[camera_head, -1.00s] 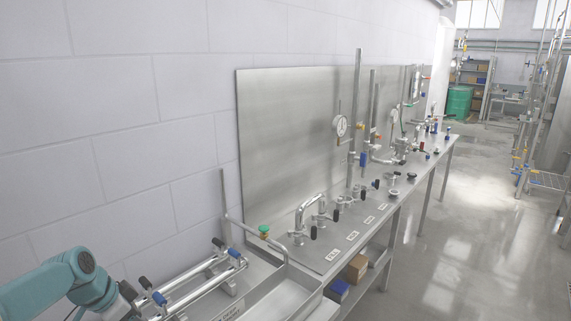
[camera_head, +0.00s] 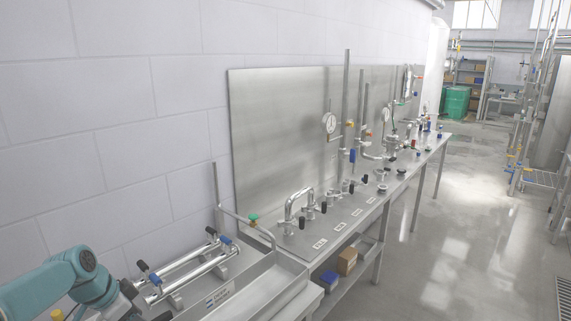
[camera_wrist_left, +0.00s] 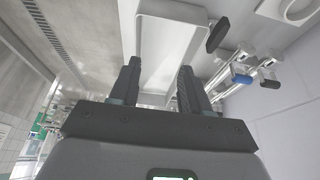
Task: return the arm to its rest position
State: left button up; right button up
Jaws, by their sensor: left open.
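My left arm, teal, comes in at the lower left of the head view, beside the near end of the steel bench. Its gripper is mostly cut off or dark there. In the left wrist view my left gripper (camera_wrist_left: 157,88) shows two dark fingers spread apart with nothing between them. Beyond the fingers is a pale rectangular tray (camera_wrist_left: 148,53). My right gripper is in neither view.
The steel bench (camera_head: 318,238) runs along the wall with valves, pipes and gauges. Metal tubes with blue and black handles (camera_head: 196,262) lie near my left arm. Boxes (camera_head: 347,261) sit on the lower shelf. The floor (camera_head: 450,230) at the right is clear.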

pick_arm(q)
jog(key=s+d+f+n+g, duration=0.1)
jog(key=s+d+f+n, duration=0.2)
jog(key=f, duration=0.4)
jog(key=s+d+f, duration=0.4)
jog(key=d+f, duration=0.1)
jog(key=f, duration=0.2)
jog(key=s+d+f+n+g, duration=0.1)
jog(key=s+d+f+n, duration=0.15)
jog(key=d+f, duration=0.4)
jog(key=s+d+f+n+g+h, duration=0.1)
jog(key=s+d+f+n, duration=0.2)
jog(key=s, duration=0.7)
jog(key=s+d+f+n, duration=0.25)
jog(key=s+f, duration=0.35)
jog(key=s, duration=0.4)
notch_tip(320, 180, down, 10)
jog(key=w+b, duration=0.1)
jog(key=b, duration=0.9)
jog(key=shift+d+m, duration=0.3)
jog(key=shift+m, duration=0.1)
jog(key=shift+w, duration=0.1)
jog(key=shift+r, duration=0.1)
